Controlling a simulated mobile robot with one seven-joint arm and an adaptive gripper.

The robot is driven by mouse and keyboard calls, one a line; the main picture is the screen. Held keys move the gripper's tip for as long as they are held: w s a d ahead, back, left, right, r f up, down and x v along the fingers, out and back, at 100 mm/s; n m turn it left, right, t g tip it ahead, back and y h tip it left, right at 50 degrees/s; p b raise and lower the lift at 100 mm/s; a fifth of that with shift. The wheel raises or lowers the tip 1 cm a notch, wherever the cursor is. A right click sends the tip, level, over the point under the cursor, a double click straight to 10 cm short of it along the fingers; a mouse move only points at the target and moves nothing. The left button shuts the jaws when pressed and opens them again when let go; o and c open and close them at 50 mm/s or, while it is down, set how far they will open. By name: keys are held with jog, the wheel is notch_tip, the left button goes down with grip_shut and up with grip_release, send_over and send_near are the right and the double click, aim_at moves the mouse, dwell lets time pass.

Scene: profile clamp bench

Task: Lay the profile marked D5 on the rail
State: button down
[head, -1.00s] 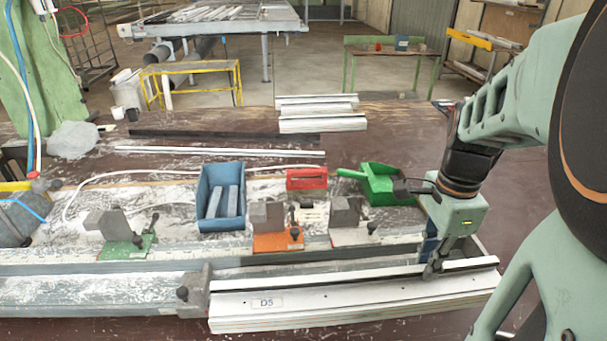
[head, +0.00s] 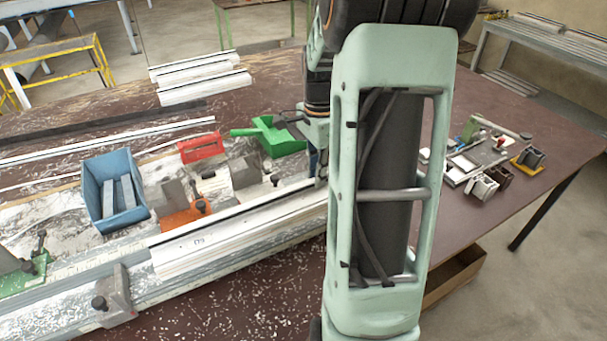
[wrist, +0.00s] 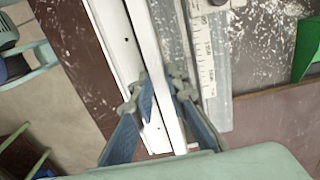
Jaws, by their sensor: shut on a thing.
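The white D5 profile (head: 215,238), its label facing up, lies lengthwise along the front of the bench in the head view. My gripper (wrist: 160,95) is shut on the narrow upright rib of this profile (wrist: 112,25), near one end, in the wrist view. In the head view my arm hides most of the gripper and the profile's right end. The grey metal rail (head: 45,318) runs along the front edge, with a grey stop block (head: 113,293) left of the profile. The profile's left end is apart from the block. I cannot tell whether the profile touches the rail.
More white profiles (head: 200,75) lie farther back. Small parts lie on the right (head: 480,185).

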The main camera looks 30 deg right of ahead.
jog(key=w+f, duration=0.1)
jog(key=f, duration=0.1)
jog(key=w+f, duration=0.1)
jog(key=f, duration=0.1)
jog(key=w+d+f, duration=0.1)
jog(key=f, duration=0.1)
jog(key=shift+w+f+p, duration=0.1)
jog(key=shift+f+p, duration=0.25)
jog(key=shift+f, duration=0.05)
jog(key=c, duration=1.9)
grip_release()
jog(key=shift+r, duration=0.1)
notch_tip(320, 180, up, 12)
jog(key=shift+b, duration=0.35)
